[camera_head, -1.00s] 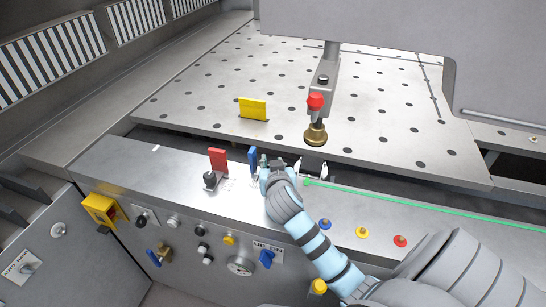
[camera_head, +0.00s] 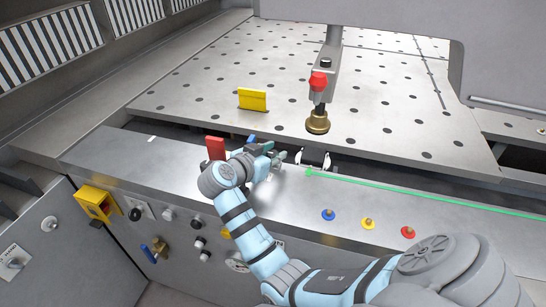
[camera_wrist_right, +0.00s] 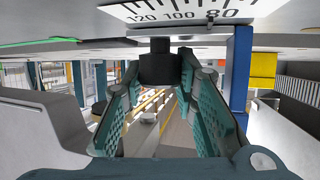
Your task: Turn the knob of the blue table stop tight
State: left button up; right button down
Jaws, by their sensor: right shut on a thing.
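The blue table stop (camera_head: 251,138) shows only as a small blue edge behind my right gripper in the head view. In the right wrist view the blue stop (camera_wrist_right: 239,70) stands upright just right of the fingers. A black knob (camera_wrist_right: 158,66) sits between the fingertips in that view. My right gripper (camera_head: 268,151) is shut on this knob, and its fingers (camera_wrist_right: 160,72) touch it from both sides. The knob is hidden by the gripper in the head view. My left gripper is not in view.
A red stop (camera_head: 215,148) stands close to the left of my right gripper. A yellow stop (camera_head: 252,99) stands on the perforated table behind. A clamp with a red part (camera_head: 318,81) hangs over the table. A scale with numbers (camera_wrist_right: 185,12) shows in the wrist view.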

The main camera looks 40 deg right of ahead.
dwell(0.4)
jog(key=c, duration=1.3)
grip_release()
jog(key=shift+d, duration=0.1)
